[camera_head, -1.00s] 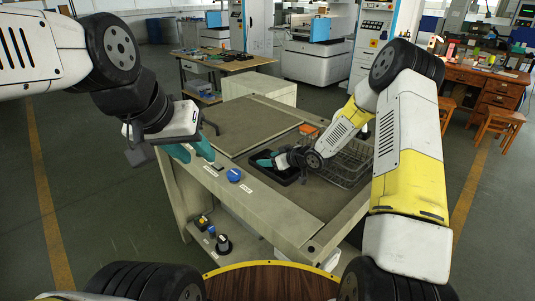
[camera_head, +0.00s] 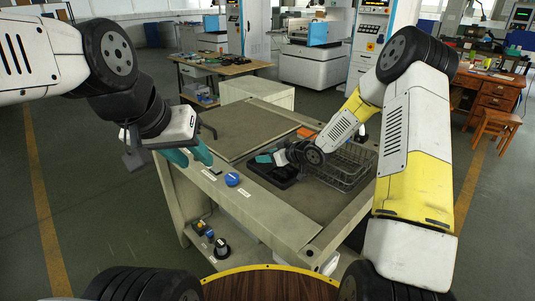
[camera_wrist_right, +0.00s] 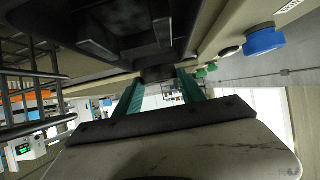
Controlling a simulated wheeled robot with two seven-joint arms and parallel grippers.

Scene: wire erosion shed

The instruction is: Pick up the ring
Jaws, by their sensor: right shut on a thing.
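My right gripper (camera_head: 269,158) is over the black tray (camera_head: 258,172) on the bench. In the right wrist view its two teal fingers (camera_wrist_right: 159,82) are closed on a small dark, round-edged piece, which I take to be the ring (camera_wrist_right: 158,74). Only part of this piece shows, and its hole is not visible. In the head view the ring cannot be made out against the tray and my wrist. My left gripper (camera_head: 199,162) is open and empty above the bench's left front edge, away from the tray.
A wire basket (camera_head: 347,168) stands right of the tray, close to my right forearm. An orange item (camera_head: 306,132) lies behind the tray. A blue round knob (camera_head: 232,179) is on the bench's front edge. The flat grey plate (camera_head: 240,130) at the back left is clear.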

